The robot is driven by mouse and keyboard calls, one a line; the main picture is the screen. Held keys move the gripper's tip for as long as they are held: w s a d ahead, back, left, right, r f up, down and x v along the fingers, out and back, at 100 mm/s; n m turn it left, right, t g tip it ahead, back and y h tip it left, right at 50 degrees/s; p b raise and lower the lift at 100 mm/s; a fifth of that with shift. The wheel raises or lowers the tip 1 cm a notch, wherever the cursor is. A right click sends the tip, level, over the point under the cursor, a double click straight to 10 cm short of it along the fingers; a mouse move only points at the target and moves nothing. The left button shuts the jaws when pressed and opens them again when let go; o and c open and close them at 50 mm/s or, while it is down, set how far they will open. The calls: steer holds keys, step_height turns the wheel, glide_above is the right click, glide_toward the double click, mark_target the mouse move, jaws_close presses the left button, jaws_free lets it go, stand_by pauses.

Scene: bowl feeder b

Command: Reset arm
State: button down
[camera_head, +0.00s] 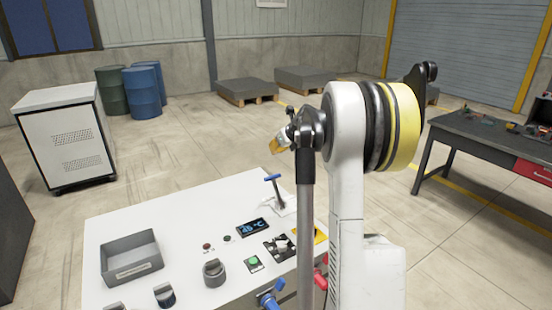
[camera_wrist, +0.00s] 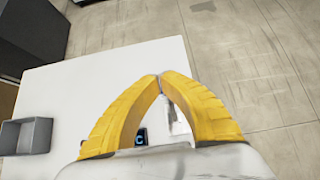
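My gripper (camera_wrist: 160,77) has two yellow fingers whose tips meet in the wrist view, with nothing visible held at the tips. In the head view my gripper (camera_head: 278,146) shows small and partly hidden behind my arm, raised above the far side of the white panel table (camera_head: 190,215). My arm stands upright in the right half of the head view and hides part of the panel. In the wrist view the white tabletop (camera_wrist: 90,85) lies below the fingers.
The panel carries a grey bin (camera_head: 132,260), a blue-handled lever (camera_head: 276,188), a display (camera_head: 253,227), a grey knob (camera_head: 214,273) and a green button (camera_head: 253,262). A white cabinet (camera_head: 65,140) stands left, a dark workbench (camera_head: 490,145) right. Open floor lies behind the panel.

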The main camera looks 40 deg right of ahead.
steer(key=shift+r, duration=0.3)
stand_by(0.4)
